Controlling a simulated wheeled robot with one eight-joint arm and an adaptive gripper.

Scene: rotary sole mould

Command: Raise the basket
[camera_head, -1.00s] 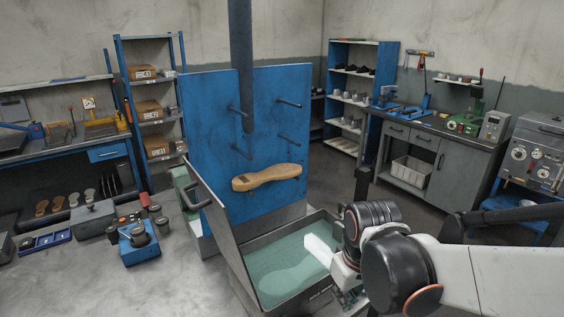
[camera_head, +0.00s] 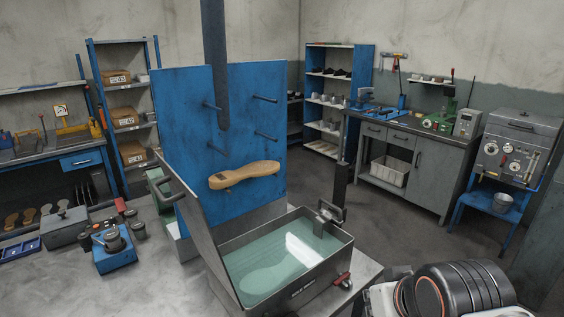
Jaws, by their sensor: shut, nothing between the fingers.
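A grey open tank (camera_head: 322,277) of greenish liquid stands right of centre in front. A pale sole shape (camera_head: 268,278) shows under the liquid. I cannot make out a separate basket; anything below the surface is unclear. A dark handle or bracket (camera_head: 329,213) stands on the tank's far right rim. A red-tipped lever (camera_head: 343,280) is low at its right side. Part of my arm shows at the bottom right, apart from the tank. The fingers of my gripper are outside the view.
A blue upright panel (camera_head: 185,130) with pegs stands behind the tank, with a tan sole (camera_head: 243,175) before it. A grey lid (camera_head: 190,220) stands raised at the tank's left. A dark post (camera_head: 341,185) rises behind the tank. Floor is clear toward the right cabinet (camera_head: 402,180).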

